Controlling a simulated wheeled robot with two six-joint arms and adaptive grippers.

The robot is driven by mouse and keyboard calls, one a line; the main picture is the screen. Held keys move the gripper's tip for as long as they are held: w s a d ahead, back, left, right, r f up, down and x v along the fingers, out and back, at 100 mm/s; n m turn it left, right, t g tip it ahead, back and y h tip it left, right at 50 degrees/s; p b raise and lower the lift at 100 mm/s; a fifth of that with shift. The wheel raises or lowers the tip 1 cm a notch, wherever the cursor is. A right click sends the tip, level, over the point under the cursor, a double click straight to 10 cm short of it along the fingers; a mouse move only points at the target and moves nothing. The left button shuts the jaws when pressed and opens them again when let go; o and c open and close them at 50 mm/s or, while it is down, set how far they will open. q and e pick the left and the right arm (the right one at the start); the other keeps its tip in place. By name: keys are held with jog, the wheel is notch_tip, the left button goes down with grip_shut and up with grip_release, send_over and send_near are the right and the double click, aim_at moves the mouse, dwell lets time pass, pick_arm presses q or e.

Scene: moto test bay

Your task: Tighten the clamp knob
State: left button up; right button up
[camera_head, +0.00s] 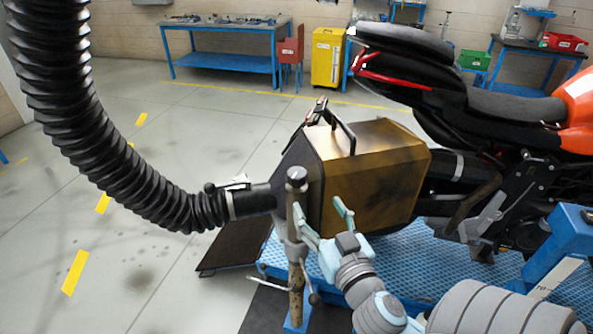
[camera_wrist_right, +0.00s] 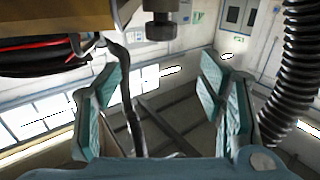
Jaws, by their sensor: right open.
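Lower on the post are small side handles (camera_head: 314,298). I cannot tell for sure which part is the clamp knob. My right gripper (camera_head: 322,214) is open, just right of the post and below its top knob; one finger appears close to the post. In the right wrist view its fingers (camera_wrist_right: 160,105) are apart with nothing gripped, and a dark knob-like cylinder (camera_wrist_right: 161,22) shows above them. My left gripper is not in view.
A black corrugated hose (camera_head: 110,150) joins the hood from the left. A motorcycle (camera_head: 500,105) stands at right on a blue lift platform (camera_head: 400,262). A blue workbench (camera_head: 222,62) and a yellow cabinet (camera_head: 328,57) are at the back. The left floor is clear.

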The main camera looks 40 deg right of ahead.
aim_at(298, 179)
jog(key=x, duration=1.3)
jog(key=shift+w+d+f+p, duration=0.1)
jog(key=shift+w+f+p, duration=0.1)
jog(key=shift+w+p, duration=0.2)
jog(key=c, duration=1.2)
jog(key=m+g+h+b, duration=0.1)
jog(key=m+h, duration=0.1)
jog(key=h, duration=0.1)
jog(key=shift+f, duration=0.15)
jog(key=shift+m+g+h+b, duration=0.5)
jog(key=shift+h+b, duration=0.1)
jog(key=o, duration=1.2)
